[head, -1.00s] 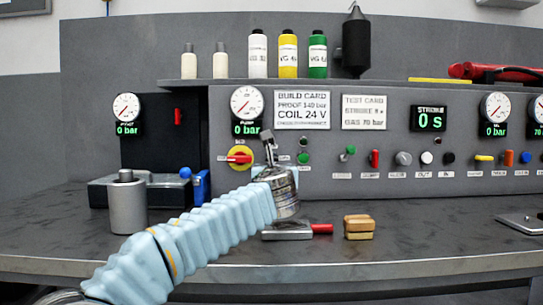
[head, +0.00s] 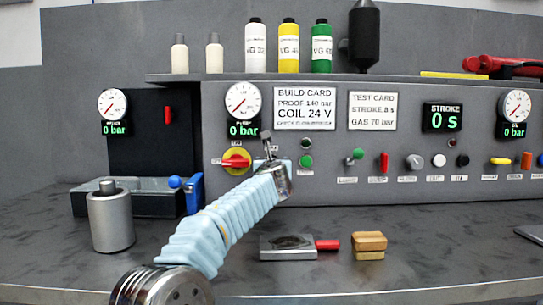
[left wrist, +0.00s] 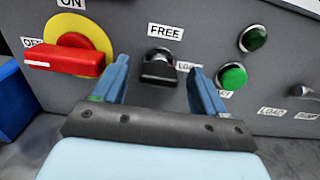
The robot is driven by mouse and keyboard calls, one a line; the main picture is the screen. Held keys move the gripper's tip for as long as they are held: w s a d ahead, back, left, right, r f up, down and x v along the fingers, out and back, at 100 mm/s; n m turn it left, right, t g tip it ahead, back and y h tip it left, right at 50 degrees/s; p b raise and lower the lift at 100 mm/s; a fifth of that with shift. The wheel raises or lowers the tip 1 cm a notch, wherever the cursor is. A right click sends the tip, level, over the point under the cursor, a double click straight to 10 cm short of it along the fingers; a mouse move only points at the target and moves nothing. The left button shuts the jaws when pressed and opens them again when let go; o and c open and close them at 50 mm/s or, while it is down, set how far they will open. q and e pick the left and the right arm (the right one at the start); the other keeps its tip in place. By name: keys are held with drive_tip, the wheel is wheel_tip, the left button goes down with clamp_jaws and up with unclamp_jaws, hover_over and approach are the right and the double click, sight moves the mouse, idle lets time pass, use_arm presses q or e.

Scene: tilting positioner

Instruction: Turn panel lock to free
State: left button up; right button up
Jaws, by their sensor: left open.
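The panel lock is a black knob (left wrist: 158,70) on the grey panel, under a FREE label (left wrist: 165,32) and left of a partly covered LOCK label. My left gripper (left wrist: 159,66) is open, with one blue finger on each side of the knob in the left wrist view. I cannot tell whether the fingertips are level with the knob or short of it, and no contact shows. In the head view my left gripper (head: 268,148) is up against the panel and hides the knob. My right gripper is in neither view.
The red-and-yellow main switch (left wrist: 75,55) is close left of the knob. Two green buttons (left wrist: 232,77) are close on the right. On the bench are a metal cylinder (head: 110,220), a metal block with a red handle (head: 288,252) and wooden blocks (head: 369,246).

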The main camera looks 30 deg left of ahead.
use_arm(q)
drive_tip(key=shift+p+x, duration=0.3)
drive_tip(key=shift+x, duration=0.75)
drive_tip(key=c, duration=1)
drive_tip(key=shift+o, duration=0.2)
